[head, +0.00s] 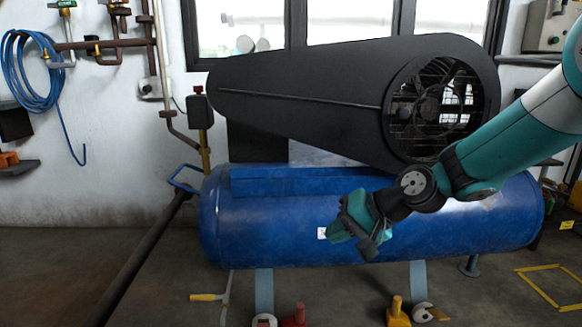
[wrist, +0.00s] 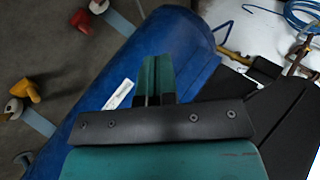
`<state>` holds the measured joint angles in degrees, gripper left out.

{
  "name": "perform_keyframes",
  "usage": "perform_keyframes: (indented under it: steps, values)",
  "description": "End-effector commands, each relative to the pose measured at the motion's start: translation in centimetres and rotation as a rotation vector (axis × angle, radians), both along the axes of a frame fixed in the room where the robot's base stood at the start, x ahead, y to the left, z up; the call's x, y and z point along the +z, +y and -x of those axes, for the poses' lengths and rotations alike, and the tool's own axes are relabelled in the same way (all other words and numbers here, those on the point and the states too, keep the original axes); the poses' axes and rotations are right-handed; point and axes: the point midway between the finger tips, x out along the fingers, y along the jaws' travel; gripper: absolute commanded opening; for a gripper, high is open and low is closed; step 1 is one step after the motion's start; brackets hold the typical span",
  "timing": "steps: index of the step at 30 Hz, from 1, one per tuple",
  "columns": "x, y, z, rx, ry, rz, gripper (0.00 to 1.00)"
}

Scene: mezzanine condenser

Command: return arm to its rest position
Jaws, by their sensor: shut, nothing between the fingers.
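My gripper (head: 338,234) hangs in front of the blue tank (head: 265,225) in the head view, at the end of my teal and white arm reaching in from the right. In the wrist view my gripper (wrist: 151,75) shows as two teal fingers side by side, shut with nothing between them. The blue tank (wrist: 75,135) lies beyond the fingers there. A small white label (wrist: 119,94) on the tank shows close to the fingers. I cannot tell the exact gap between the gripper and the tank.
A black belt guard (head: 300,90) with a fan grille sits above the tank. A dark pipe (head: 140,255) slants down at the left. Red (head: 297,316) and yellow (head: 397,312) parts stand on the floor below the tank. A blue hose (head: 30,75) hangs on the wall.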

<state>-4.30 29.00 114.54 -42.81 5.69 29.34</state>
Motion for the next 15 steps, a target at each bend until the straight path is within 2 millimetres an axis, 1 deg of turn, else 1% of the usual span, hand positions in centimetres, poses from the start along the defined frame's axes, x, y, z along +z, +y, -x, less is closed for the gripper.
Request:
perform_keyframes:
  steps: [1, 2, 3, 5, 6, 9, 12, 15]
  values:
    - [2.4, 0.2, 2.9, 0.073, -0.026, 0.062, 0.0]
    - [3.2, 0.1, 4.6, 0.117, -0.036, 0.101, 0.0]
    - [4.2, 0.0, 6.9, 0.176, -0.049, 0.151, 0.0]
    - [5.5, -0.5, 10.3, 0.26, -0.067, 0.222, 0.0]
    - [6.1, -0.9, 12.4, 0.311, -0.075, 0.265, 0.0]
    - [7.2, -2.0, 17.1, 0.423, -0.091, 0.353, 0.0]
    - [7.7, -3.2, 21.0, 0.517, -0.101, 0.422, 0.0]
    - [8.0, -4.4, 24.4, 0.597, -0.106, 0.478, 0.0]
